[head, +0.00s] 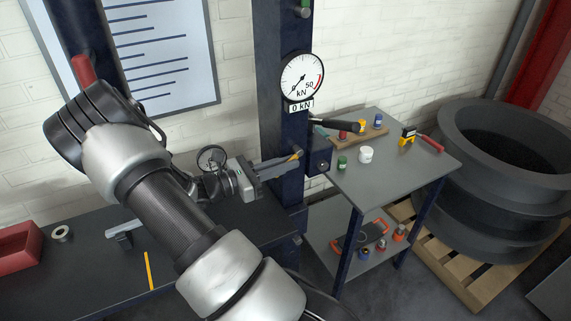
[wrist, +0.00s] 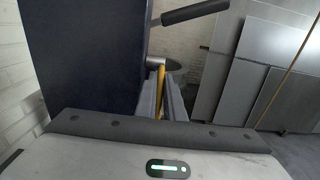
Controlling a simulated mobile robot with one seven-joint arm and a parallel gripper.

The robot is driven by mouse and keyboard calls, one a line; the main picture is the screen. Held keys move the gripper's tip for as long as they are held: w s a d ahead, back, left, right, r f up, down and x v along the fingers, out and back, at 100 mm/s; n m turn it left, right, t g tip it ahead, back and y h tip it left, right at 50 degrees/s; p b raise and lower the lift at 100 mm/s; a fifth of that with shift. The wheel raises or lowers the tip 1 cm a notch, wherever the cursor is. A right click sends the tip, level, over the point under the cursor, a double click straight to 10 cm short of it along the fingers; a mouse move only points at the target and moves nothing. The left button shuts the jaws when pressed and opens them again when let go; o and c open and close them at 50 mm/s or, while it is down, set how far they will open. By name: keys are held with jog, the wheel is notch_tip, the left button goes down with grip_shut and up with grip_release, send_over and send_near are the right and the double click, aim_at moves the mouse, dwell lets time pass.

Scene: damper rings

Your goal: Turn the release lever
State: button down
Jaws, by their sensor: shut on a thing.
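The release lever looks like a thin yellow bar (wrist: 160,78) on a round grey metal pivot at the side of the dark blue column (head: 272,60). Its yellow tip (head: 295,157) also shows in the head view. My gripper (head: 290,161) reaches right to the column below the dial and is shut on the yellow lever. In the wrist view the bar runs between my two grey fingers (wrist: 163,98), which hide part of it.
A black-handled lever (head: 340,125) sticks out just above my gripper; its grip (wrist: 195,12) is also in the wrist view. A grey side table (head: 395,165) with small items stands right. Large dark rings (head: 500,200) lie on a pallet (head: 470,285). A red bin (head: 20,248) sits left.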

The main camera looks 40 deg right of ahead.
dwell(0.4)
jog(key=f+h+b, duration=0.1)
jog(key=b, duration=0.1)
jog(key=shift+d+f+b, duration=0.1)
jog(key=shift+f+b, duration=0.2)
jog(key=shift+b, duration=0.05)
jog(key=shift+d+f+h+b, duration=0.15)
jog(key=shift+f+h+b, duration=0.1)
jog(key=shift+h+b, duration=0.5)
jog(key=h+b, duration=0.1)
jog(key=g+b, duration=0.1)
jog(key=d+h, duration=0.1)
jog(key=shift+s+r+g+h+b, duration=0.15)
jog(key=shift+s+g+h+b, duration=0.15)
jog(key=shift+h+b, duration=0.1)
jog(key=c, duration=2.2)
grip_release()
jog(key=shift+o, duration=0.2)
